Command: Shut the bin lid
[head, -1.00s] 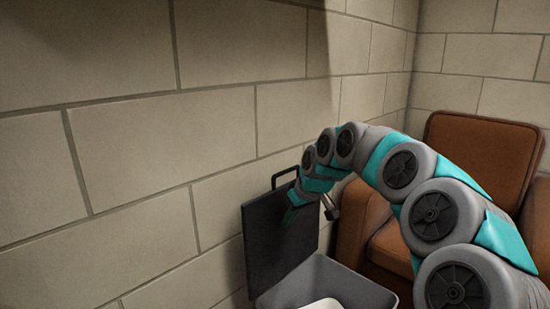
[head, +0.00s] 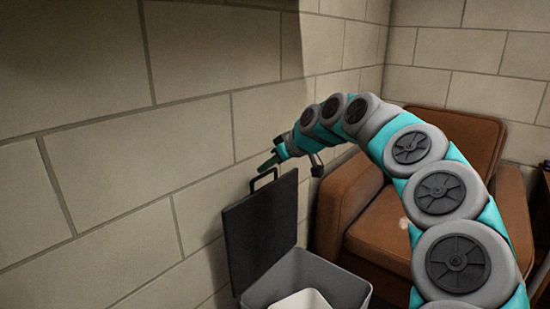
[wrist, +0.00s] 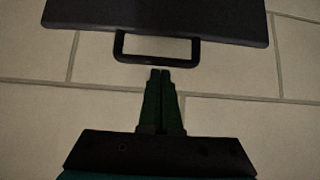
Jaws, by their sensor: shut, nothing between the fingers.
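The grey bin (head: 345,284) stands against the wall, low in the head view. Its dark lid (head: 262,228) is raised and stands open, leaning near the wall, with a black loop handle (head: 263,180) on its top edge. A white inner container shows inside the bin. My gripper (head: 265,167) is shut and empty, just above the handle. In the wrist view the lid (wrist: 155,20) fills the top, and the handle (wrist: 157,58) hangs just beyond the shut fingertips of my gripper (wrist: 160,75). Whether the fingertips touch the handle I cannot tell.
A brown armchair (head: 380,235) stands right of the bin, close beneath my arm. A block wall (head: 110,195) runs behind the lid and along the left. The space above the bin is open.

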